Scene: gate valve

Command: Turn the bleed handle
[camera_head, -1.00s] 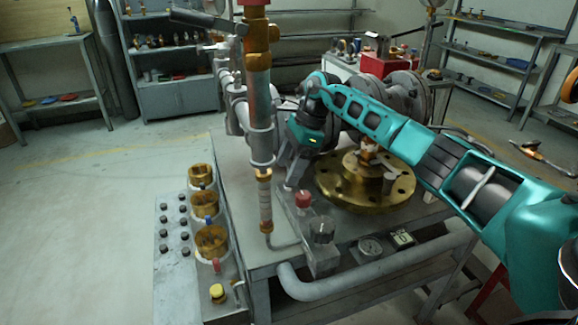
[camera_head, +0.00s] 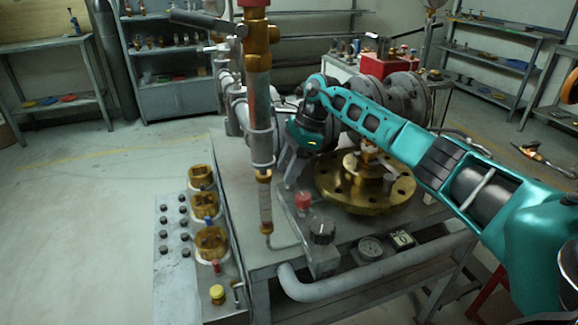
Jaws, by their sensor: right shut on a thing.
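My right arm comes in from the right, over a gold flange (camera_head: 325,188). Its gripper (camera_head: 287,168) points down between the upright pipe column (camera_head: 262,145) and the flange. It is shut on a small part, seemingly the bleed handle, which is mostly hidden by the fingers and wrist. A red knob (camera_head: 303,201) on a grey fitting stands just below and right of the fingers, above a dark knob (camera_head: 322,231). My left gripper is not in view.
The bench top (camera_head: 240,240) carries the pipework. A panel (camera_head: 178,285) with several brass rings stands at its left. Floor at left is clear.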

